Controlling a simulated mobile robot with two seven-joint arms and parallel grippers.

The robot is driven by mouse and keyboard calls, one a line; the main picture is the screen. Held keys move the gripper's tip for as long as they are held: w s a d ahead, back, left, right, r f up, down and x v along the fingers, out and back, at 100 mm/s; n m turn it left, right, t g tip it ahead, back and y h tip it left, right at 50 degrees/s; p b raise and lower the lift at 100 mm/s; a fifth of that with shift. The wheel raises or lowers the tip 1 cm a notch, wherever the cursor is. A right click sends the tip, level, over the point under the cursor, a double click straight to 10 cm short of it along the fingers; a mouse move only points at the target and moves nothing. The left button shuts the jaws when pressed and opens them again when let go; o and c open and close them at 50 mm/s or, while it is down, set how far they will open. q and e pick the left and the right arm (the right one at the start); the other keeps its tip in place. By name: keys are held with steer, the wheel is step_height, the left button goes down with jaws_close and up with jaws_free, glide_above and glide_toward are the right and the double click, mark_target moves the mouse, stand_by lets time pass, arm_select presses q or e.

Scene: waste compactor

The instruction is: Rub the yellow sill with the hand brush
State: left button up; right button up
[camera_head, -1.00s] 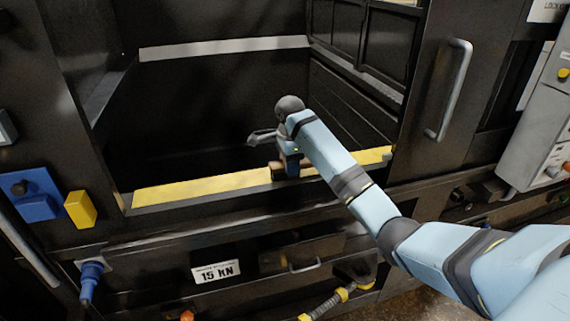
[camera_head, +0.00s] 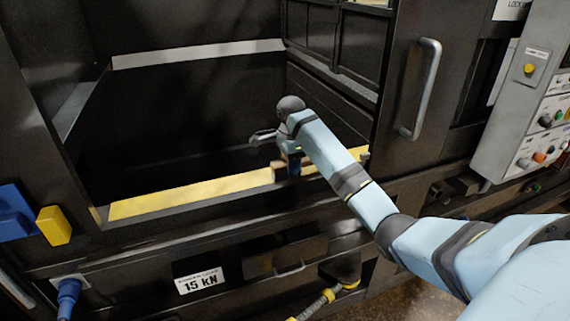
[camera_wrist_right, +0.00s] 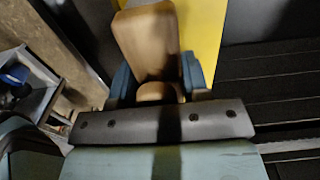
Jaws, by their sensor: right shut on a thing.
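The yellow sill (camera_head: 190,193) runs along the front lower edge of the dark compactor opening in the head view. It also shows at the top of the right wrist view (camera_wrist_right: 200,28). My right gripper (camera_head: 285,168) is at the sill, toward its right end. In the right wrist view its blue fingers (camera_wrist_right: 157,82) are shut on the wooden hand brush (camera_wrist_right: 146,45). A little of the brush (camera_head: 279,171) shows at the sill in the head view. Its bristles are hidden, so I cannot tell whether they touch the sill. My left gripper is not in view.
A vertical grey handle (camera_head: 422,88) stands right of the opening. A grey control panel (camera_head: 528,105) is at the far right. A yellow block (camera_head: 54,226) and a blue box (camera_head: 14,212) are at left. A 15 kN label (camera_head: 200,281) is below the sill.

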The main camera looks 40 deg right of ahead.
steer(key=shift+s+d, duration=0.35)
steer(key=shift+d, duration=0.75)
steer(key=shift+s+d, duration=0.35)
steer(key=shift+d, duration=0.75)
steer(key=shift+s+d, duration=0.35)
steer(key=shift+d, duration=0.75)
steer(key=shift+r, duration=3)
steer(key=shift+r, duration=0.15)
step_height(320, 180, up, 2)
steer(key=shift+r, duration=0.35)
steer(key=shift+a, duration=0.1)
